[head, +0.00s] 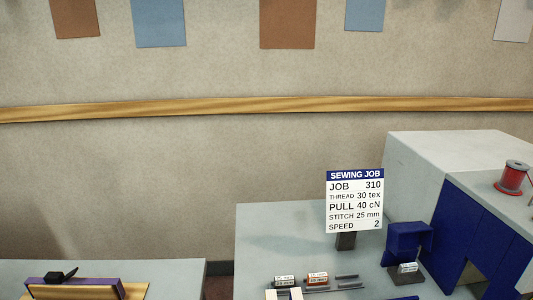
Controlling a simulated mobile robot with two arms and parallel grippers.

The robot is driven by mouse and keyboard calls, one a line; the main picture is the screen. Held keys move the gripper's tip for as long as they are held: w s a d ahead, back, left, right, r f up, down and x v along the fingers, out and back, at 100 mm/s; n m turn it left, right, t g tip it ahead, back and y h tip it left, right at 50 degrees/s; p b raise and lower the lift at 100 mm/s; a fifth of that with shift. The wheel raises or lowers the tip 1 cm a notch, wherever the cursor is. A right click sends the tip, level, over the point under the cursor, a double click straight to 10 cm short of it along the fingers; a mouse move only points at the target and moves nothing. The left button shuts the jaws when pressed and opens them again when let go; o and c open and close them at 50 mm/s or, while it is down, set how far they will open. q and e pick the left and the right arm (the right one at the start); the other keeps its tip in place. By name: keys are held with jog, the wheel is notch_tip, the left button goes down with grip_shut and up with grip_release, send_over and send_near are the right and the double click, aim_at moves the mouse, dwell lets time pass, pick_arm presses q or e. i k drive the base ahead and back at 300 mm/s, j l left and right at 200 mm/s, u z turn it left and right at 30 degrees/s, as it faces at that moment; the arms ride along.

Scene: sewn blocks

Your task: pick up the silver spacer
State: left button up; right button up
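I cannot pick out the silver spacer with certainty. Another small labelled cylinder (408,267) rests on a dark stand by a blue block (403,240).
A job card (354,201) stands upright on the table. A large grey and blue machine (440,160) with a red spool (513,178) fills the right side. A separate table (150,271) at lower left carries a purple-edged wooden piece (75,290). A gap separates the tables.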

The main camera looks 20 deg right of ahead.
aim_at(404, 269)
jog(key=z, duration=1.6)
jog(key=i+l+u, duration=0.15)
jog(key=l+u, duration=0.2)
jog(key=i+l+u, duration=0.1)
jog(key=l+u, duration=0.25)
jog(key=l, duration=0.25)
jog(key=l+u, duration=0.4)
jog(key=l, duration=0.15)
